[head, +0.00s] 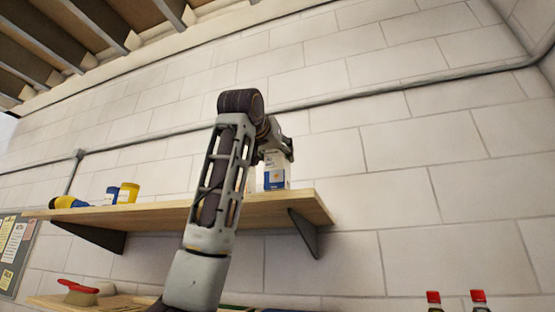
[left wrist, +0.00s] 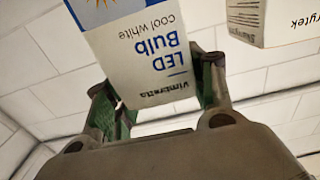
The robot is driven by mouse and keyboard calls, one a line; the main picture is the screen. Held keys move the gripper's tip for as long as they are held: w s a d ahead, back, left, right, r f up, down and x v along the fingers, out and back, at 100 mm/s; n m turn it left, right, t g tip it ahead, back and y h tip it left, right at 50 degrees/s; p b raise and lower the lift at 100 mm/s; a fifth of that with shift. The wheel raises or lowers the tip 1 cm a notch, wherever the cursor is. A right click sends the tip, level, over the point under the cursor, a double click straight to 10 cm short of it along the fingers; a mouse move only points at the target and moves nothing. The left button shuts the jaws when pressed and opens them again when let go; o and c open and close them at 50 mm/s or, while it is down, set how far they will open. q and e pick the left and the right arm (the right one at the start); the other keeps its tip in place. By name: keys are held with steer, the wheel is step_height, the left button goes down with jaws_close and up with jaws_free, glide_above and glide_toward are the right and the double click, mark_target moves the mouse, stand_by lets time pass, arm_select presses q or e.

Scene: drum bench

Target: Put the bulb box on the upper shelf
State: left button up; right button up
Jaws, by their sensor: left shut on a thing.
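The bulb box (head: 275,176), white with a blue band, is at the right end of the upper shelf (head: 312,207). My left gripper (head: 274,151) is shut on its upper part from above. I cannot tell whether the box's base touches the board. In the left wrist view the box (left wrist: 150,62), lettered "LED Bulb cool white", is between the two green-padded fingers of the left gripper (left wrist: 160,88). My left arm hides part of the shelf. My right gripper is not in view.
Another printed box (left wrist: 268,22) is close beside the bulb box in the left wrist view. A yellow tub (head: 128,193), a blue item (head: 112,194) and a yellow-black tool (head: 68,202) are on the shelf's left. Below are a red brush (head: 77,287) and two red-capped bottles (head: 433,299).

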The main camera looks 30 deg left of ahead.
arm_select(q)
steer(key=shift+f, duration=0.8)
steer(key=shift+f, duration=0.25)
steer(key=o, duration=1)
steer(key=shift+r, duration=0.3)
steer(key=shift+s+d+f, duration=0.1)
steer(key=shift+s, duration=0.25)
steer(key=b+v, duration=0.4)
steer(key=v, duration=0.7)
steer(key=shift+s, duration=0.2)
